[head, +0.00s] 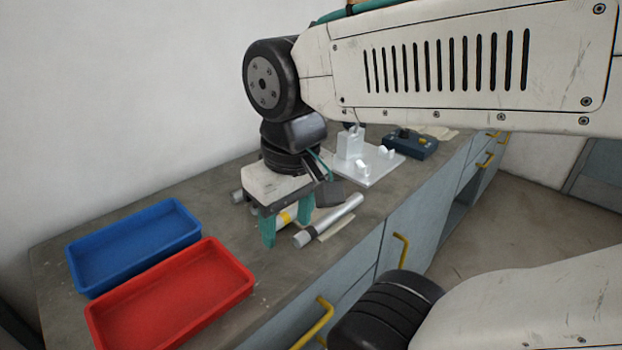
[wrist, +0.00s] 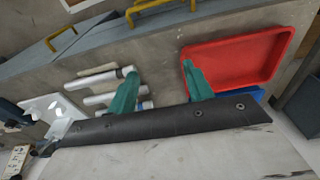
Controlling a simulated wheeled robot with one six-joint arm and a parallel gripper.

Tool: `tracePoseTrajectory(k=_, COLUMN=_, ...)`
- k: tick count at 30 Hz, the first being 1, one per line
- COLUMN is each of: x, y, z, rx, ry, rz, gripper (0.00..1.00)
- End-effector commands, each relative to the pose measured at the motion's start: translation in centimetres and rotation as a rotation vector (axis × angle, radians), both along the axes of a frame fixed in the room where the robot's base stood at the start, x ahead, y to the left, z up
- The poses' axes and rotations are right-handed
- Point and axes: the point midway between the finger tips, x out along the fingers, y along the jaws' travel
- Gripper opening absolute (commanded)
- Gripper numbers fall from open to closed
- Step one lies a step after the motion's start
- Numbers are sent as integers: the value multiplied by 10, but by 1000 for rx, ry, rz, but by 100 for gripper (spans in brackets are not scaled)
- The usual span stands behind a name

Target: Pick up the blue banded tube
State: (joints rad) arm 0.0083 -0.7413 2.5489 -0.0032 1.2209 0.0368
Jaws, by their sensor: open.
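Several silver tubes lie on the bench by my gripper (head: 287,230). The front tube (head: 335,217) has a dark grey band near its near end. Another tube with a yellow band (head: 286,217) lies partly behind my fingers. A third tube end (head: 238,196) shows left of my gripper. My gripper's teal fingers are apart with nothing held. In the wrist view, my gripper (wrist: 158,72) spans bare bench between the tube ends (wrist: 100,83) and the red tray.
A red tray (head: 97,318) and a blue tray (head: 76,252) stand on the bench at left. A white fixture plate (head: 372,170) with upright parts and a dark blue box (head: 420,148) stand farther back. Yellow drawer handles (head: 399,250) stick out from the bench front.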

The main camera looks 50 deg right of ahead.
Motion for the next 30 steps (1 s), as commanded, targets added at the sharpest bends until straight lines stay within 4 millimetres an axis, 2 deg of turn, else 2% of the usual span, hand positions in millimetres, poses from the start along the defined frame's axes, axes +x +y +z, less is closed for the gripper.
tracePoseTrajectory(k=5, x=43, y=-12, z=2, rx=24, ry=28, rz=-274, gripper=51)
tracePoseTrajectory(k=8, x=82, y=-27, z=-1, rx=43, ry=48, rz=-534, gripper=51)
tracePoseTrajectory(k=12, x=138, y=-54, z=-16, rx=65, ry=68, rz=-907, gripper=51)
tracePoseTrajectory(k=15, x=171, y=-73, z=-32, rx=76, ry=78, rz=-1138, gripper=51)
tracePoseTrajectory(k=18, x=196, y=-88, z=-47, rx=82, ry=85, rz=-1318, gripper=51)
tracePoseTrajectory(k=24, x=220, y=-104, z=-67, rx=89, ry=88, rz=-1510, gripper=51)
tracePoseTrajectory(k=30, x=222, y=-105, z=-87, rx=89, ry=90, rz=-1533, gripper=51)
